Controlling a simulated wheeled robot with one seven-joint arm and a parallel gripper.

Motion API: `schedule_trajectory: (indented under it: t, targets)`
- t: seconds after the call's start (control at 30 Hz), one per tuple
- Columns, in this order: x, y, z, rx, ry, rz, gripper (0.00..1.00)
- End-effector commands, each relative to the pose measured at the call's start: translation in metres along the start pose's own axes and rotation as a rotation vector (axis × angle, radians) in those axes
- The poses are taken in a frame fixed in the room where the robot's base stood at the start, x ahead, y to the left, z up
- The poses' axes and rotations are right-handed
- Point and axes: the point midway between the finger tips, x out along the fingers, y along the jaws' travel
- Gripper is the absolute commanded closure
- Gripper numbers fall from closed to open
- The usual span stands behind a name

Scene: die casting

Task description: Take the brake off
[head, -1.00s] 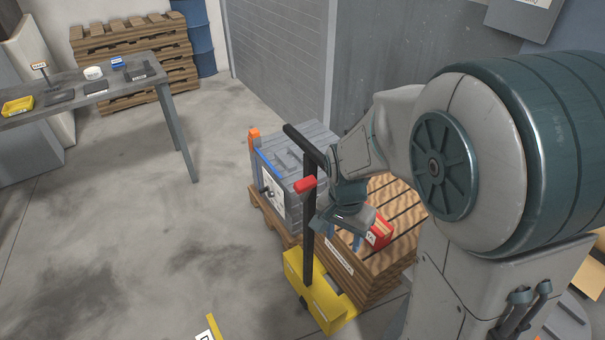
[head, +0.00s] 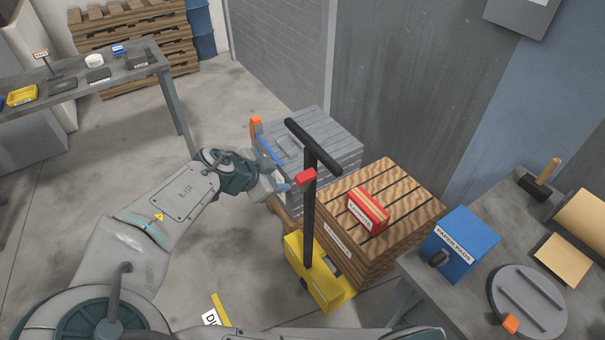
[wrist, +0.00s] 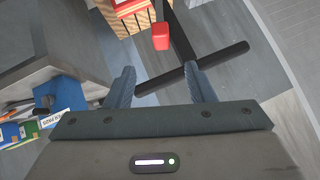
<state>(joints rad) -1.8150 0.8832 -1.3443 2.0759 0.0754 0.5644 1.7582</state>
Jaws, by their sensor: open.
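A yellow pallet truck (head: 328,289) stands on the floor with an upright black post (head: 309,225) and a black T-handle (head: 314,147). A red brake lever (head: 305,177) sticks out from the post below the handle; its red end also shows in the wrist view (wrist: 161,36), above and between the fingertips. My gripper (head: 284,188) is left of the post, close to the red lever. In the wrist view my gripper (wrist: 161,82) has its fingers apart with nothing held between them; the black handle passes beyond them. Contact with the lever cannot be told.
A wooden crate stack (head: 385,235) with a red box (head: 367,211) stands right of the post. A grey slatted load (head: 335,135) is behind it. A workbench (head: 440,288) with a blue paper-pads box (head: 460,245) is at the right. Open floor lies left.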

Motion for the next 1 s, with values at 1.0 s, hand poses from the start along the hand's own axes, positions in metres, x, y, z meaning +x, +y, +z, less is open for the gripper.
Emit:
schedule_trajectory:
  t: [1.0]
  targets:
    - [0.131,-0.002,0.0,0.003,0.003,-0.004,0.51]
